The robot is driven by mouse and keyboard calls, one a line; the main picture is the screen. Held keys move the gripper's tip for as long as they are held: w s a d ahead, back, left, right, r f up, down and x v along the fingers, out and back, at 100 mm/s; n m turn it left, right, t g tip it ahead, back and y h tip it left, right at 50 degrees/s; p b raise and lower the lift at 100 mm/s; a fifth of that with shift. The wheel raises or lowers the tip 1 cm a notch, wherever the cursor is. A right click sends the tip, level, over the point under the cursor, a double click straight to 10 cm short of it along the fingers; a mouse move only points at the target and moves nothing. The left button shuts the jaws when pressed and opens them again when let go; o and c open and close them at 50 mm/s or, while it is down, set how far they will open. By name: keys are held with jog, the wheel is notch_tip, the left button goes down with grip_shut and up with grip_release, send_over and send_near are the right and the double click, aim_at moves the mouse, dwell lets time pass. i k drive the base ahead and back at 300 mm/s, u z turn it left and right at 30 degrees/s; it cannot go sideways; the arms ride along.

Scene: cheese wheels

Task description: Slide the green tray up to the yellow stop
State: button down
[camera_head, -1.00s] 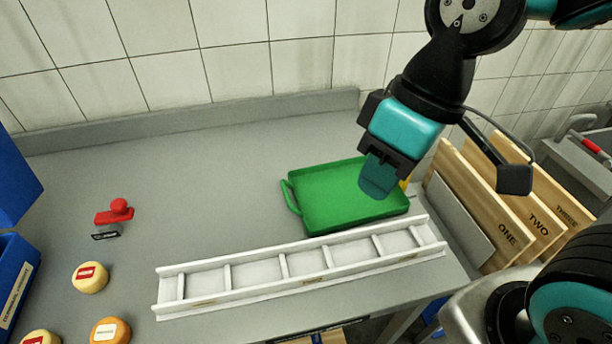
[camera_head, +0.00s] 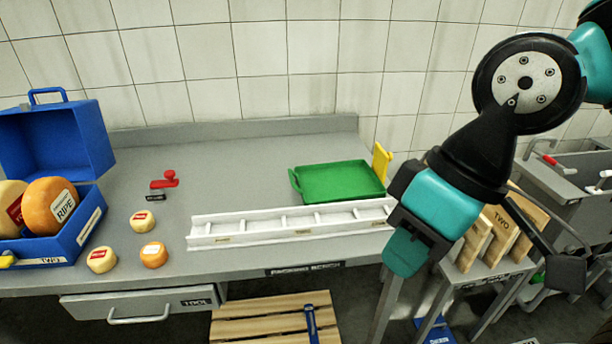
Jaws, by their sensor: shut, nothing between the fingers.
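The green tray (camera_head: 338,181) lies on the grey bench, behind the white divided rack, with its handle on the left. The yellow stop (camera_head: 381,162) stands upright at the tray's right end. The tray's right edge looks very close to it, but I cannot tell whether they touch. My gripper (camera_head: 401,262) is to the right and nearer than the tray, in front of the bench's right end. It is shut, empty and apart from the tray.
The white rack (camera_head: 290,222) runs along the bench front. Small cheese wheels (camera_head: 153,255) and a red-handled stamp (camera_head: 164,180) are at left. An open blue case (camera_head: 75,235) holds large wheels. Wooden boards (camera_head: 508,232) stand at right. The bench behind the stamp is clear.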

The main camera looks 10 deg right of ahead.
aim_at(350, 181)
jog(key=u, duration=0.3)
jog(key=i, duration=1.05)
jog(key=z, duration=0.4)
